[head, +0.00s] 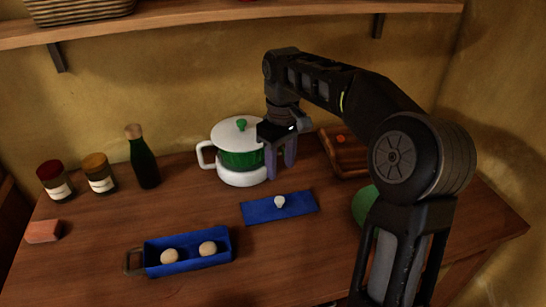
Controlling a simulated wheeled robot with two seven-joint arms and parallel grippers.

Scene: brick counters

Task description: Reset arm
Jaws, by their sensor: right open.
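My right gripper (281,160) hangs pointing down over the counter, its two purple-grey fingers apart with nothing seen between them. It is just right of a white pot (242,178) with a green band and a white lid (237,133) with a green knob; whether a finger touches the pot cannot be told. My right arm (400,160) comes in from the lower right and arches over the counter. A blue mat (260,212) with a small white knob-like thing (280,201) on it lies below the gripper. My left gripper is out of view.
A blue tray (187,266) with two round pale things sits at the front. Two jars (54,181) and a dark bottle (143,162) stand at the left. A wooden crate (346,155) and a green round thing (363,207) are partly behind my arm. A shelf (200,22) hangs above.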

